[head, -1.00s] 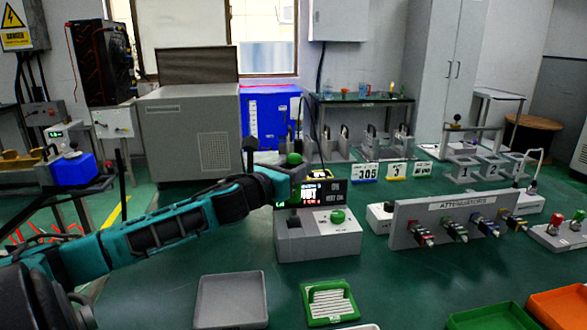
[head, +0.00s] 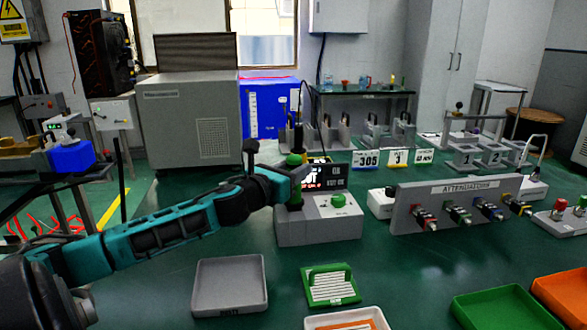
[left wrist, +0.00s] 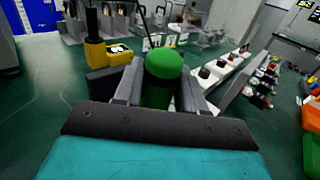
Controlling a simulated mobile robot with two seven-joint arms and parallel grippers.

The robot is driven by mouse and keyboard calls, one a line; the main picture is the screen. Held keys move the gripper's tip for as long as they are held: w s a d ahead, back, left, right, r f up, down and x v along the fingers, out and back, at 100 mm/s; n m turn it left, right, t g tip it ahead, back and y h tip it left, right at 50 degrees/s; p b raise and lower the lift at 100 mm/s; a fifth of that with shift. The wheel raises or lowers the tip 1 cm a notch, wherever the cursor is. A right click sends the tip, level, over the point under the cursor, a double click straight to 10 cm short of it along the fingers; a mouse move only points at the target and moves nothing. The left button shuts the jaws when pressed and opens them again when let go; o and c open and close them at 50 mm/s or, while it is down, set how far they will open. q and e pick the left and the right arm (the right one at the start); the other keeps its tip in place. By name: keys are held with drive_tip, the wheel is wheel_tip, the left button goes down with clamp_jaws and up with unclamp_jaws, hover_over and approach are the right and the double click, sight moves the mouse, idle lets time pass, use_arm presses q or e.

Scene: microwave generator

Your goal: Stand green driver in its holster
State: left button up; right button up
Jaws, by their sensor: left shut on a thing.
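My left gripper (head: 296,177) is shut on the green driver (head: 293,160), which stands roughly upright in its jaws. In the left wrist view the driver's round green top (left wrist: 164,64) shows between the two grey fingers. In the head view the driver overlaps the left end of the grey box with the red-lit display (head: 322,178); I cannot tell whether its lower end touches anything. Several grey upright stands (head: 331,138) are at the back of the table; I cannot tell which thing is the green driver's holster. My right gripper is not in view.
A yellow tool (left wrist: 95,52) with a small screen stands near the fingers. The attenuator panel (head: 455,207) is at right. A grey tray (head: 230,285), a green slatted holder (head: 330,285) and a green tray (head: 502,308) lie in front. Green table shows bare between them.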

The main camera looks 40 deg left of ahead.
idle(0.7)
use_arm(q)
drive_tip(key=shift+f, duration=0.65)
idle(0.5)
drive_tip(key=o, duration=1.2)
drive_tip(key=shift+o, duration=0.2)
drive_tip(key=shift+f, duration=0.2)
drive_tip(key=shift+s, duration=0.1)
